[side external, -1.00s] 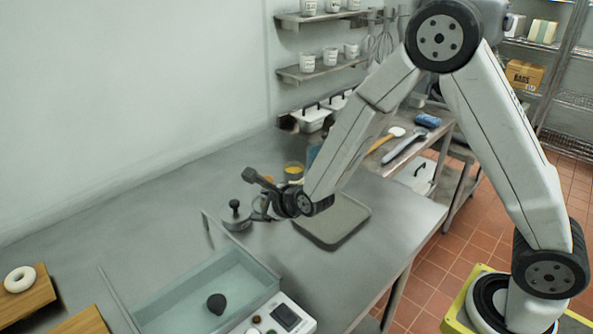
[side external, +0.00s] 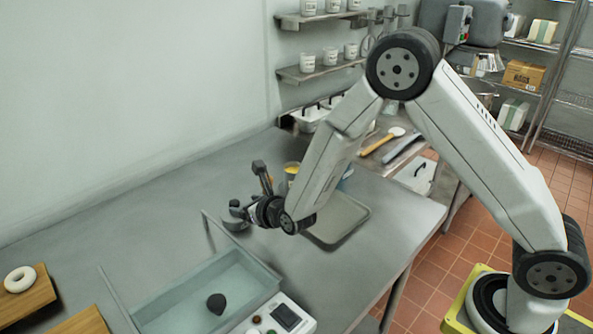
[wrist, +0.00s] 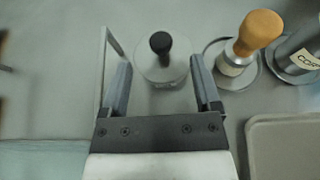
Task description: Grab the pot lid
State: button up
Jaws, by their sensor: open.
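The pot lid is a round grey metal disc (wrist: 152,73) with a black knob (wrist: 160,42), lying on the steel counter in the wrist view. In the side view the lid (side external: 236,224) is mostly hidden behind my gripper (side external: 238,212). My gripper (wrist: 160,78) is open and empty. In the wrist view its two fingers stand left and right of the lid's disc, with the knob between them and beyond the fingertips. I cannot tell whether the fingers touch the lid.
An orange-handled tool (wrist: 259,33) on a round dish and a metal canister (wrist: 303,48) stand right of the lid. A grey tray (side external: 352,229) lies nearby. A water basin (side external: 180,304) with a thin metal rail (side external: 209,232) is at the front left.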

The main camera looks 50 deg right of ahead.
aim_at(234, 201)
jog(key=shift+x, duration=2.3)
grip_shut()
